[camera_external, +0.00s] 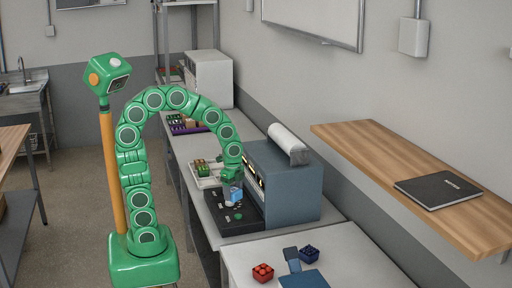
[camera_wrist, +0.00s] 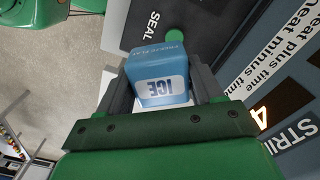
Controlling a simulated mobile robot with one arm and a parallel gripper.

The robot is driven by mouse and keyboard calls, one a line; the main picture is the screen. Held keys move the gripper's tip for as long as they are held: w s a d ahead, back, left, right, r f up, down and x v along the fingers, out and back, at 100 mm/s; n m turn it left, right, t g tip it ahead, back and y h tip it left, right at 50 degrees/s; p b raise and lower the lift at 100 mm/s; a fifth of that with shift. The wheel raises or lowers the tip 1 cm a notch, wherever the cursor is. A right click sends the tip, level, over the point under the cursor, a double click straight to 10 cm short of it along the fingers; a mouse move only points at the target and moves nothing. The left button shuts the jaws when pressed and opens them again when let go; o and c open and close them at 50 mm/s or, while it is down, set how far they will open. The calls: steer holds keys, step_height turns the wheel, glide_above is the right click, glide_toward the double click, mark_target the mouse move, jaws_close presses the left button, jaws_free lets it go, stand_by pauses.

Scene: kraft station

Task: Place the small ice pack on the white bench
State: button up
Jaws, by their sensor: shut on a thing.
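The small ice pack (camera_external: 233,196) is a blue block with a white label. In the wrist view the ice pack (camera_wrist: 162,72) sits between the two dark fingers of my gripper (camera_wrist: 164,84), with "ICE" readable upside down. My gripper (camera_external: 232,184) is shut on it and points down. The pack is over or just in front of the black plate of the blue-grey machine; I cannot tell whether it touches anything below. A white bench top (camera_external: 240,262) shows at the front, and the long pale bench (camera_external: 178,150) under the machine runs to the back.
The blue-grey sealing machine (camera_external: 292,195) stands right of my gripper, with its black plate (camera_external: 240,219) in front. A white tray (camera_external: 203,180) with small packs lies behind. A red block (camera_external: 263,272), a dark blue block (camera_external: 309,253) and blue items (camera_external: 304,281) are on the front bench.

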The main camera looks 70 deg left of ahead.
steer(key=s+d+m, duration=0.3)
steer(key=s+d, duration=0.1)
steer(key=d, duration=0.5)
steer(key=s+d+m, duration=0.4)
steer(key=d, duration=0.4)
glide_above(261, 254)
steer(key=shift+s+a+f, duration=0.1)
steer(key=shift+f, duration=2.2)
steer(key=shift+s+a+f, duration=0.1)
steer(key=shift+f, duration=2.2)
steer(key=shift+w+d+f, duration=0.1)
steer(key=shift+w+f, duration=0.15)
steer(key=shift+f, duration=1.55)
steer(key=shift+f, duration=0.1)
steer(key=o, duration=1.2)
steer(key=shift+o, duration=0.2)
